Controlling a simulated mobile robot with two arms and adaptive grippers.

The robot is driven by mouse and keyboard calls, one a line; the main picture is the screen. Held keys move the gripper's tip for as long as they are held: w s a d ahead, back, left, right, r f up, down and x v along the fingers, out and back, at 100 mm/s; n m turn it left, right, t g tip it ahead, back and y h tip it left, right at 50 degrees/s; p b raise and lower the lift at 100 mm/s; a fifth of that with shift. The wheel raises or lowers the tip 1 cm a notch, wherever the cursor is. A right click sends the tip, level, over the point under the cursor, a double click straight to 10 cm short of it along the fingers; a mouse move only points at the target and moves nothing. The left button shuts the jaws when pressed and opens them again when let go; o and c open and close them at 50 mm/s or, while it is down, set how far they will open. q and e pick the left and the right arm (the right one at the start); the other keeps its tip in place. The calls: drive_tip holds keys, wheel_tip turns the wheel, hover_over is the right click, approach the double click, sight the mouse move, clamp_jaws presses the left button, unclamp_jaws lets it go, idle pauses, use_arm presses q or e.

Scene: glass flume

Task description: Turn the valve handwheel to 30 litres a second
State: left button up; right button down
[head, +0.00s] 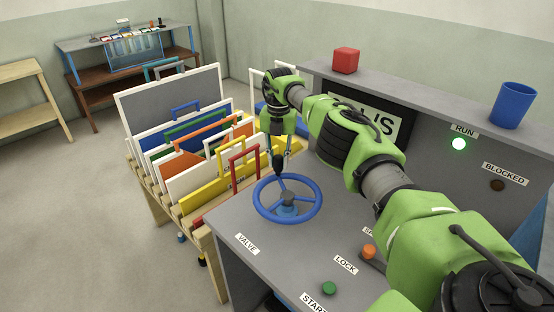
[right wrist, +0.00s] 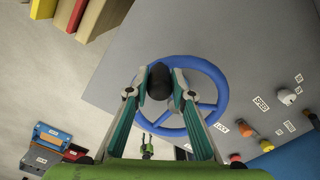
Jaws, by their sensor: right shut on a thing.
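The blue valve handwheel (head: 289,220) lies flat on the grey console by the VALVE label (head: 246,244). It has spokes, a hub and a dark upright knob (head: 278,166) on its far rim. My right gripper (head: 279,152) reaches down and is shut on this knob. In the right wrist view the black knob (right wrist: 158,80) sits between both fingertips, above the blue wheel (right wrist: 222,95). The display (head: 385,122) is mostly hidden by my right arm; only the end of its text shows. A small green-and-dark gripper shape, apparently my left gripper (right wrist: 147,146), shows low in that view.
A rack of coloured frames (head: 172,135) stands close left of the console. A red cube (head: 346,60) and a blue cup (head: 513,105) stand on the upper ledge. The green RUN lamp (head: 459,144) is lit; the BLOCKED lamp (head: 497,185) is dark. Buttons sit at the console front.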

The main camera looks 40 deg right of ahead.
drive_tip(key=shift+d, duration=0.2)
drive_tip(key=c, duration=1.8)
unclamp_jaws()
drive_tip(key=shift+s, duration=0.1)
drive_tip(key=shift+r, duration=0.35)
wheel_tip(320, 180, up, 11)
drive_tip(key=shift+s+r, duration=0.1)
drive_tip(key=shift+r, duration=0.05)
